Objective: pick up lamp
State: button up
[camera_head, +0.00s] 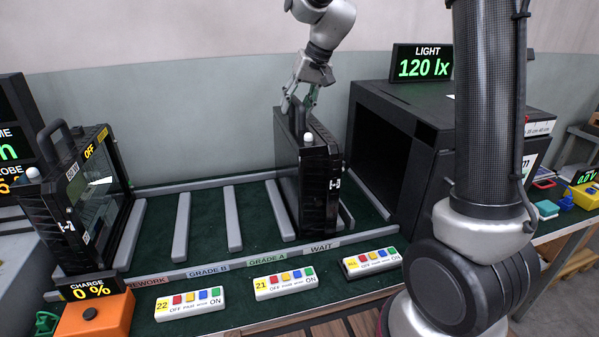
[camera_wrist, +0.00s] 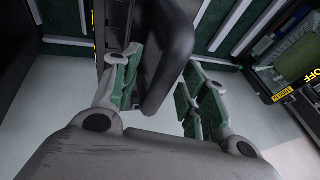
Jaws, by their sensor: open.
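A black floodlight lamp (camera_head: 318,185) stands upright in the rack, between rails behind the WAIT label. A second black lamp (camera_head: 95,190) with a glass face and a yellow OFF label stands at the left; it shows at the right of the wrist view (camera_wrist: 300,90). My gripper (camera_head: 302,97) is above the first lamp, pointing down at its top handle. In the wrist view my gripper (camera_wrist: 160,85) is open, with the dark handle (camera_wrist: 168,50) between its green-padded fingers. The handle looks closer to the left finger; whether it touches is unclear.
A dark box (camera_head: 390,150) with an open front stands right of the first lamp, topped by a 120 lx display (camera_head: 424,62). Grey rails (camera_head: 232,218) divide the green bench; slots to the left are empty. Several button remotes (camera_head: 285,283) lie along the front. An orange charger (camera_head: 95,318) sits front left.

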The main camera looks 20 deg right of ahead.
jog(key=shift+f, duration=0.1)
grip_shut()
dwell(0.3)
jog(key=shift+w+r, duration=0.15)
jog(key=shift+r, duration=0.05)
